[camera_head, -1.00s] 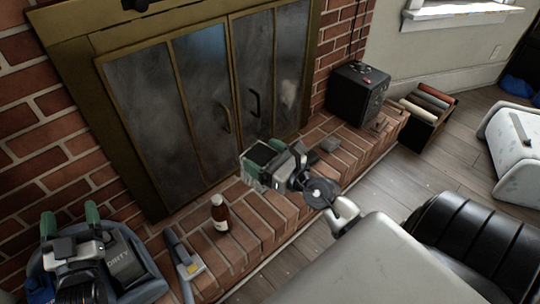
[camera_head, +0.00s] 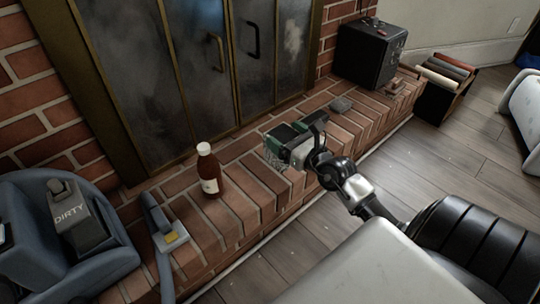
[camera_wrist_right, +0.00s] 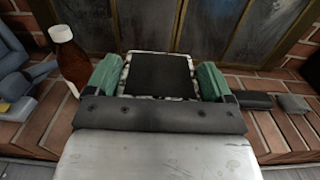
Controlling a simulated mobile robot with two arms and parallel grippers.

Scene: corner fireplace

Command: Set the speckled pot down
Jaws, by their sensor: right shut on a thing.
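My right gripper (camera_head: 290,143) is shut on the speckled pot (camera_head: 272,158), with one green finger on each side. In the right wrist view, the pot's speckled rim (camera_wrist_right: 126,78) surrounds a dark square top between the fingers (camera_wrist_right: 159,80). The pot is upright over the brick hearth (camera_head: 245,205); its base is hidden in the wrist view, and I cannot tell whether it touches the bricks. Only a sliver that looks like my left gripper (camera_head: 4,236) shows at the left edge of the head view.
A brown bottle (camera_head: 209,170) stands on the hearth left of the pot. A blue-grey caddy marked DIRTY (camera_head: 110,262) and a grey-handled tool (camera_head: 160,240) are further left. A small grey block (camera_head: 341,104) and black box (camera_head: 368,55) are to the right.

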